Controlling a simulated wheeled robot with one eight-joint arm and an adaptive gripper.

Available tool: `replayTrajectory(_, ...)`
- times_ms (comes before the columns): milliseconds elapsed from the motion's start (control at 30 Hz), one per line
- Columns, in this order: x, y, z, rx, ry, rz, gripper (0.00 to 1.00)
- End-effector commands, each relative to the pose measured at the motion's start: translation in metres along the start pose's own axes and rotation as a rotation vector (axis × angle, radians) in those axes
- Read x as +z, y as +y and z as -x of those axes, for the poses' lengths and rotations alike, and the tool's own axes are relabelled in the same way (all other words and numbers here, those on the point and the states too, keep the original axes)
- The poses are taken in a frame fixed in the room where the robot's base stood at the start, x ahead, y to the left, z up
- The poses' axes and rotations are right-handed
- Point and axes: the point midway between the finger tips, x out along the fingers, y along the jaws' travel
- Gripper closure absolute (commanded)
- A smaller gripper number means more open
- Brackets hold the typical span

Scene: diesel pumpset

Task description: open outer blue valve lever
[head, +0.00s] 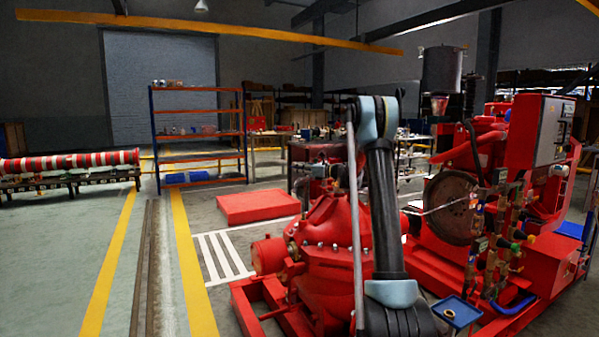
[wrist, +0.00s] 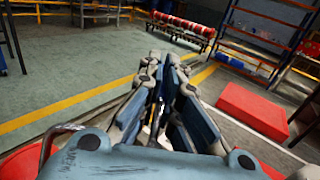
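In the head view a cluster of brass valves and pipes (head: 482,252) stands at the right, on the side of the red pumpset. A curved blue piece (head: 514,305) shows low beside it, and a small blue piece (head: 499,177) shows near its top. I cannot tell which of them, if either, is the outer blue valve lever. No valve lever shows in the wrist view. My gripper (wrist: 163,72) shows there with its fingers extended, a narrow gap between them and nothing held. It points over open floor, away from the valves. It is not visible in the head view.
The red pump casing (head: 326,250) stands at front centre, partly behind my arm. A blue tray (head: 456,312) is low in front of the valves. A flat red block (head: 257,206) and shelving (head: 198,137) are behind.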

Motion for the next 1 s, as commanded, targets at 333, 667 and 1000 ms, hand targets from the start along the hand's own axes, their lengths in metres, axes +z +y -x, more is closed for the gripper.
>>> replayTrajectory(333, -0.0008, 0.0030, 0.0010, 0.035, 0.002, 0.001, 1.00)
replayTrajectory(667, -0.0008, 0.0027, 0.0010, 0.033, 0.002, 0.001, 0.74)
replayTrajectory(1000, -0.0004, 0.0024, 0.0003, 0.033, 0.001, 0.000, 0.66)
